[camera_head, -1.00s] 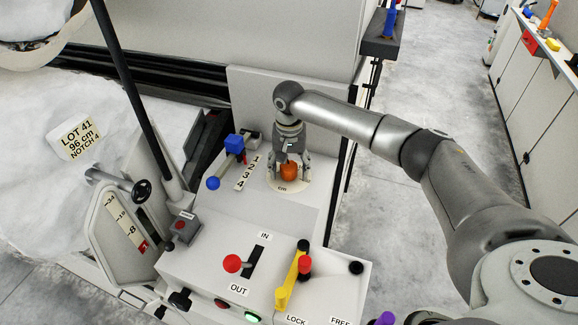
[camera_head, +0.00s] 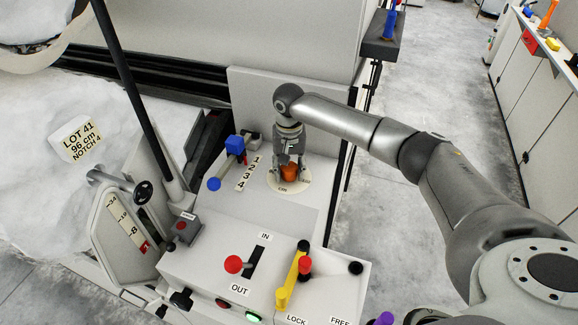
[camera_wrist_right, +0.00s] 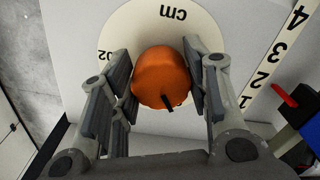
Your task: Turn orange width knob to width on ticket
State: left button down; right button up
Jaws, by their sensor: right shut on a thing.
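The orange width knob (camera_head: 289,172) stands on a round cream dial marked "cm" (camera_head: 283,188) on the white machine top. My right gripper (camera_head: 290,170) points down over it and is shut on it; in the right wrist view the orange knob (camera_wrist_right: 161,77) sits between both fingers. A dark pointer mark shows on the knob's near side there. Only "cm" and a "02"-like number, seen turned, can be read on the dial (camera_wrist_right: 185,35); other marks are hidden. The ticket (camera_head: 77,139) at left reads "LOT 41, 96 cm, NOTCH 4". My left gripper is not in view.
A blue-handled lever (camera_head: 234,145) stands left of the dial beside a 1-to-4 scale (camera_head: 247,173). A red IN/OUT knob (camera_head: 233,264) and a yellow lever (camera_head: 290,281) are in front. A black post rises at left.

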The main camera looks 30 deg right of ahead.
jog(key=shift+r+n+p, duration=0.2)
jog(key=shift+n+p, duration=0.9)
jog(key=shift+p, duration=0.1)
jog(key=n+p, duration=0.2)
jog(key=shift+n, duration=0.4)
jog(key=n+p, duration=0.1)
jog(key=n, duration=0.1)
jog(key=shift+d+f+n, duration=0.1)
jog(key=shift+n, duration=0.2)
jog(key=shift+d+n+p, duration=0.1)
jog(key=shift+n+p, duration=0.5)
jog(key=shift+n, duration=1.3)
jog(key=o, duration=1)
jog(key=shift+f, duration=0.1)
